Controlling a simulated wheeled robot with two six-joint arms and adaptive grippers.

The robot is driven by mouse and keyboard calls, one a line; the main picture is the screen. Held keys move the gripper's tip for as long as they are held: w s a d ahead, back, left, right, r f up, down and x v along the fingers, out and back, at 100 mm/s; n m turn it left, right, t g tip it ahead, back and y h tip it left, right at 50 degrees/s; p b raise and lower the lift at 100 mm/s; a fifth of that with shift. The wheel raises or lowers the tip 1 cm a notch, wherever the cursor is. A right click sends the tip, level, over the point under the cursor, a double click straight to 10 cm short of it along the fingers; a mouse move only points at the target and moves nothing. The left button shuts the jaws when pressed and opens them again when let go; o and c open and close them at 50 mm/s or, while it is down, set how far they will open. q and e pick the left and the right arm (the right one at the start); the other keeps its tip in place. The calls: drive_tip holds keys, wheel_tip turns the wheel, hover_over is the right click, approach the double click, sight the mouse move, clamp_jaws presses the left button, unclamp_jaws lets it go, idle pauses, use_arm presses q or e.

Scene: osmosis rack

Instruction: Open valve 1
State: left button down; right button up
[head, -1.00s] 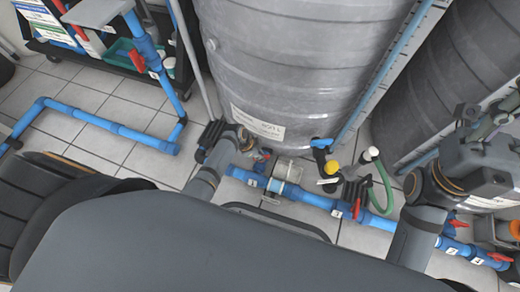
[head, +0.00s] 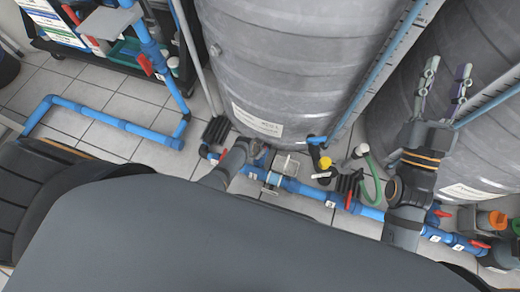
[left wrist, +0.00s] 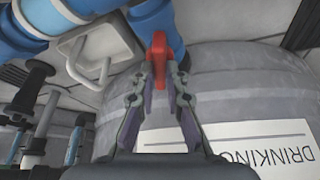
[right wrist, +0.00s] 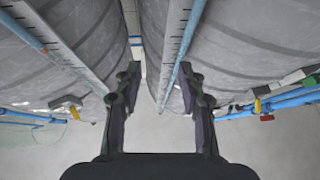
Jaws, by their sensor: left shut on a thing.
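In the left wrist view a red valve handle (left wrist: 159,50) stands out from the blue pipe fitting. My left gripper (left wrist: 160,84) is shut on the handle's lower end, its fingertips on both sides. In the head view my left arm (head: 232,162) reaches down to the blue pipe (head: 302,190) at the foot of the front tank and mostly hides this grip. My right gripper (head: 443,88) is open and empty, raised before the right tank; it also shows open in the right wrist view (right wrist: 160,82). Which number the held valve carries cannot be read.
The grey front tank (head: 290,60) and right tank (head: 480,130) stand close behind the pipe. Another red handle (head: 349,190), a green hose (head: 376,180) and further red handles (head: 480,243) lie to the right. Tiled floor (head: 100,145) is free at left.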

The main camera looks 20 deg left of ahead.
use_arm(q)
drive_tip(key=n+y, duration=0.1)
drive_tip(key=n, duration=0.1)
drive_tip(key=shift+d+n+p, duration=0.1)
drive_tip(key=shift+n+p, duration=0.3)
drive_tip(key=shift+n+y, duration=0.3)
drive_tip(key=shift+n, duration=0.3)
use_arm(e)
wheel_tip(320, 180, down, 10)
drive_tip(key=w+g, duration=0.2)
drive_tip(key=g, duration=0.2)
drive_tip(key=shift+r+m+g+h, duration=0.15)
drive_tip(key=shift+m+g+h, duration=0.15)
drive_tip(key=shift+h, duration=0.1)
use_arm(q)
drive_tip(key=c, duration=1.4)
unclamp_jaws()
